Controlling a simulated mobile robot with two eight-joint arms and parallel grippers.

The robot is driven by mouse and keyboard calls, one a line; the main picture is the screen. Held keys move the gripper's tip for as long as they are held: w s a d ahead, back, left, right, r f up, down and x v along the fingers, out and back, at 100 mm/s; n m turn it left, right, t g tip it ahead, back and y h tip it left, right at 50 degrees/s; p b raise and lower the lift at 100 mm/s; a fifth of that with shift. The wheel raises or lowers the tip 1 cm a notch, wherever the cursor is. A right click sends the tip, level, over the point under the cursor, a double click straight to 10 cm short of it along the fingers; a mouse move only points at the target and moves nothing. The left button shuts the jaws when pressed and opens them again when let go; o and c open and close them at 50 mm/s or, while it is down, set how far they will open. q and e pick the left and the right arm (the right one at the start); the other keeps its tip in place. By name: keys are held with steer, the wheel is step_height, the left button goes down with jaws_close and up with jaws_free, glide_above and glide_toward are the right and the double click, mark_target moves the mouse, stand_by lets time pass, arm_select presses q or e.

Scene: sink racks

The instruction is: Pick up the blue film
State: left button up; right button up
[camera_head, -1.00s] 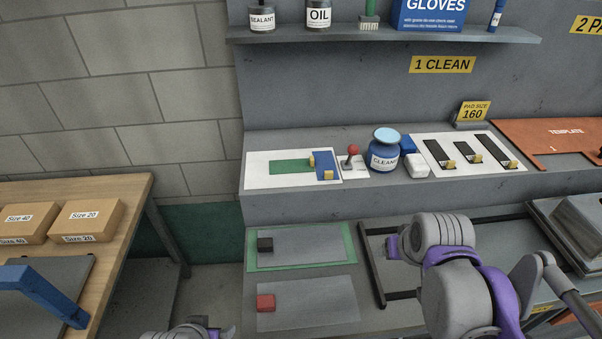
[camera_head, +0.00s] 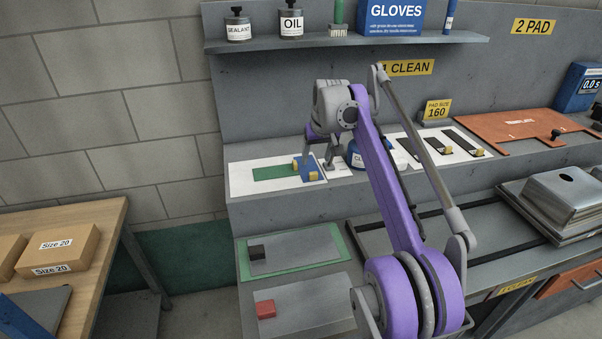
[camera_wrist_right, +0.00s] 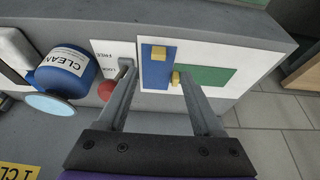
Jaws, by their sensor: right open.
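The blue film (camera_head: 308,163) lies on the white board, next to a green strip (camera_head: 272,173). A yellow tab (camera_head: 313,176) is on the blue film's near end, and another yellow tab (camera_head: 295,165) sits at the green strip's end. My right gripper (camera_head: 318,152) is over the blue film in the head view, pointing down. In the right wrist view the gripper (camera_wrist_right: 153,70) is open, with the blue film (camera_wrist_right: 154,76) showing between its fingers. Nothing is held. Whether the fingers touch the board cannot be told. My left gripper is not in view.
A blue cleaner jar (camera_wrist_right: 66,72) and a red-knobbed lever (camera_wrist_right: 106,90) stand close beside the fingers. A shelf (camera_head: 350,45) with bottles is above. Grey sheets (camera_head: 295,252) lie on the lower bench. An orange template (camera_head: 510,135) is at right.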

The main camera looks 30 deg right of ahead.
mark_target(314, 173)
steer(key=x, duration=0.8)
steer(key=shift+w+d+f+b, duration=0.15)
steer(key=shift+b, duration=0.25)
jaws_close()
